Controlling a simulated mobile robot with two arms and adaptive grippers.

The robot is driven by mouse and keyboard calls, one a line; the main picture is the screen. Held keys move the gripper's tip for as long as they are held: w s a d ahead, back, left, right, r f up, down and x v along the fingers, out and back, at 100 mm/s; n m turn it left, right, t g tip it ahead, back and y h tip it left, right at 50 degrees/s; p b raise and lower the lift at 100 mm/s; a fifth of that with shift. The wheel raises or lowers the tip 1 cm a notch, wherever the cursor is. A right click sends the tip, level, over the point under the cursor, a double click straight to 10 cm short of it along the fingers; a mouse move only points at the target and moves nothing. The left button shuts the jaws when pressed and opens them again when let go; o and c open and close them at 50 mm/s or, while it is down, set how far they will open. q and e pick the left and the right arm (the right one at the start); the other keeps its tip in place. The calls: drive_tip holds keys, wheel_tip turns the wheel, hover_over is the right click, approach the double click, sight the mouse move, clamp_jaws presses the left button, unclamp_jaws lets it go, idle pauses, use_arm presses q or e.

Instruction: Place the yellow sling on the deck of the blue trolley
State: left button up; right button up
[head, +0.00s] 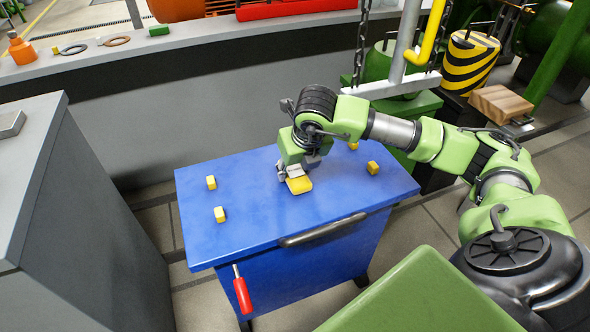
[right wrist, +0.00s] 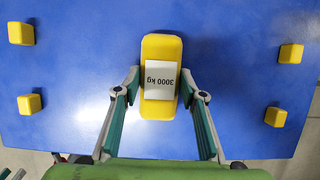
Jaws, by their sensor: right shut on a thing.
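The yellow sling (head: 299,185) is a small rounded yellow block over the middle of the blue trolley's deck (head: 250,227). In the right wrist view the sling (right wrist: 161,49) carries a white label reading "3000 kg". My right gripper (head: 293,172) is shut on the sling, with one finger on each long side; it also shows in the right wrist view (right wrist: 160,88). The sling is at or very near the deck surface; I cannot tell whether it touches. My left gripper is not in view.
Several small yellow blocks stand on the deck around the sling, such as one at front left (head: 219,214) and one at right (head: 373,167). A red-handled screwdriver (head: 242,292) hangs at the trolley's front. A grey cabinet (head: 70,220) stands left. A chain-hung bar (head: 391,87) is behind my right arm.

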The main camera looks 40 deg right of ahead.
sight(298, 177)
drive_tip(key=o, duration=1.2)
drive_tip(key=shift+o, duration=0.2)
drive_tip(key=p+v, duration=0.1)
drive_tip(key=v, duration=0.4)
drive_tip(key=shift+r, duration=0.25)
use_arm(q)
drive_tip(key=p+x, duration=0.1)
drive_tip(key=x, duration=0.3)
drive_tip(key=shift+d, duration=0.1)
use_arm(e)
drive_tip(key=v, duration=0.6)
drive_tip(key=shift+s+r, duration=0.2)
drive_tip(key=shift+r, duration=0.1)
